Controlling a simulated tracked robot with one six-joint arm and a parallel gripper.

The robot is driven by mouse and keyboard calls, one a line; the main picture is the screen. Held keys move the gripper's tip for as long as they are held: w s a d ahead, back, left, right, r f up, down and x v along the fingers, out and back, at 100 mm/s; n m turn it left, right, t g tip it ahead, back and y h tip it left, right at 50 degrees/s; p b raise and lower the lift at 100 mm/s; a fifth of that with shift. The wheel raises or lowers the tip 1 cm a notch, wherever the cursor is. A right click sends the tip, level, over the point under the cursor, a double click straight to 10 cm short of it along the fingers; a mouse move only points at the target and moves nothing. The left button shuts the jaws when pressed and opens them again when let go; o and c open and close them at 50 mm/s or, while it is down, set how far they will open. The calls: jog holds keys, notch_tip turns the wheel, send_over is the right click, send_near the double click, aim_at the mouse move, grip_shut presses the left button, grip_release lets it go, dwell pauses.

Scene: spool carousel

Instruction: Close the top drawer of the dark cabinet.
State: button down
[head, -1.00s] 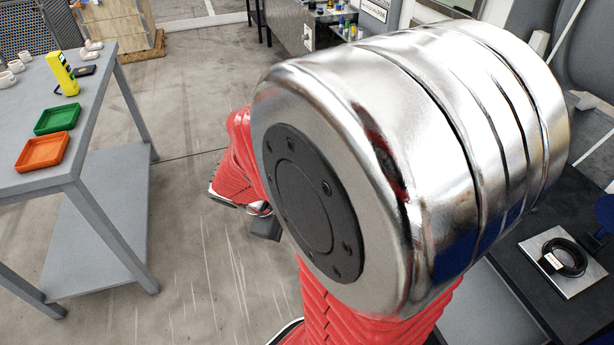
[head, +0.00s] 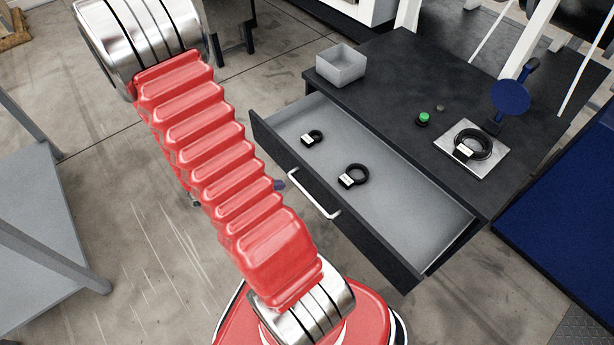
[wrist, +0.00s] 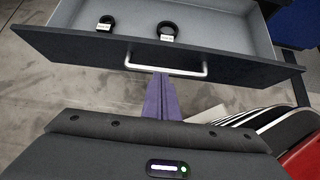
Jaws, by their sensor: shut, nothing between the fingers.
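The top drawer (head: 400,212) of the dark cabinet (head: 385,65) stands open in the head view, pulled out toward my arm. Its dark front carries a pale bar handle (head: 315,195). The drawer front also fills the upper part of the wrist view (wrist: 85,50), with the handle (wrist: 190,74) across its middle. My gripper (wrist: 161,80) is shut and empty, its purple fingers pointing at the handle. Whether they touch it I cannot tell. In the head view my arm hides most of the gripper; only a bluish tip (head: 279,184) shows beside the drawer front.
Two black tagged rings (head: 312,137) (head: 354,175) lie in the drawer. On the cabinet top are a grey bin (head: 341,65), a green button (head: 423,118) and a black coil (head: 473,144) on a metal plate. A grey table (head: 35,200) stands at left. Floor between is clear.

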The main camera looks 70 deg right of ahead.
jog(key=shift+f, duration=0.15)
send_near(314, 179)
notch_tip(314, 179, down, 4)
jog(key=d, duration=0.2)
jog(key=shift+s+d+r, duration=0.25)
jog(key=shift+s+d, duration=0.55)
jog(key=shift+s, duration=0.15)
